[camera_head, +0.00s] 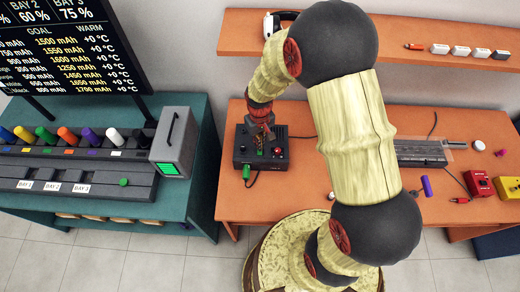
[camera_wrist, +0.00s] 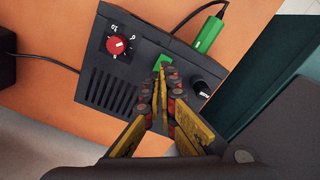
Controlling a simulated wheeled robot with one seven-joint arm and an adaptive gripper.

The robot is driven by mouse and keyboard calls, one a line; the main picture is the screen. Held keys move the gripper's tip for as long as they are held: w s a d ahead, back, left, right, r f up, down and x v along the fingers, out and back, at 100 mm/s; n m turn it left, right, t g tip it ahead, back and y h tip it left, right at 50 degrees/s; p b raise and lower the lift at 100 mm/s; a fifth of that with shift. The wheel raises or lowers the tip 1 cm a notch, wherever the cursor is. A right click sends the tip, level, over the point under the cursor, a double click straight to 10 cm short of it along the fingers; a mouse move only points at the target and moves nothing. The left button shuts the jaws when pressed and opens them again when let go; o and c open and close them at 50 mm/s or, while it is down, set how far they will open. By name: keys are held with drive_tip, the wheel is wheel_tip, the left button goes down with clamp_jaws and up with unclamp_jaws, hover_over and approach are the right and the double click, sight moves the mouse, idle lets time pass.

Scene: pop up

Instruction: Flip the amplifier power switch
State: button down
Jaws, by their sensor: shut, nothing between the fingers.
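The amplifier is a black box (camera_head: 243,155) on the orange desk, below my arm in the head view. In the wrist view, its top (camera_wrist: 110,88) shows a red knob (camera_wrist: 117,45) with a dial, vent slots and a black round part (camera_wrist: 203,89). A small green part (camera_wrist: 167,68), which looks like the power switch, shows just beyond my fingertips. My gripper (camera_wrist: 161,78) is shut and empty, pointing down at this green part and partly covering it. I cannot tell whether the tips touch it. In the head view my gripper (camera_head: 262,140) hides much of the amplifier's top.
A green plug (camera_wrist: 209,35) with a black cable sits at the amplifier's edge. The orange desk (camera_head: 290,200) has free room in front. A teal bench (camera_head: 200,200) with a battery rack stands left. An orange shelf (camera_head: 245,45) hangs behind.

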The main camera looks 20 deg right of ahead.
drive_tip(key=shift+r+p, duration=1.4)
drive_tip(key=shift+r, duration=0.7)
drive_tip(key=shift+s, duration=0.1)
drive_tip(key=s+g, duration=0.1)
drive_tip(key=s, duration=0.2)
drive_tip(key=shift+f, duration=0.2)
drive_tip(key=s+r+t+b, duration=0.1)
drive_tip(key=s+r+t, duration=0.1)
drive_tip(key=s+r, duration=0.3)
drive_tip(key=s+r+m+t+b, duration=0.1)
drive_tip(key=s+r, duration=0.4)
drive_tip(key=r, duration=0.9)
drive_tip(key=s+r+t+b, duration=0.2)
drive_tip(key=s+r, duration=0.3)
drive_tip(key=r, duration=0.4)
drive_tip(key=shift+s+r+t, duration=0.2)
drive_tip(key=shift+r+t, duration=0.2)
drive_tip(key=shift+t, duration=0.4)
drive_tip(key=shift+r, duration=0.1)
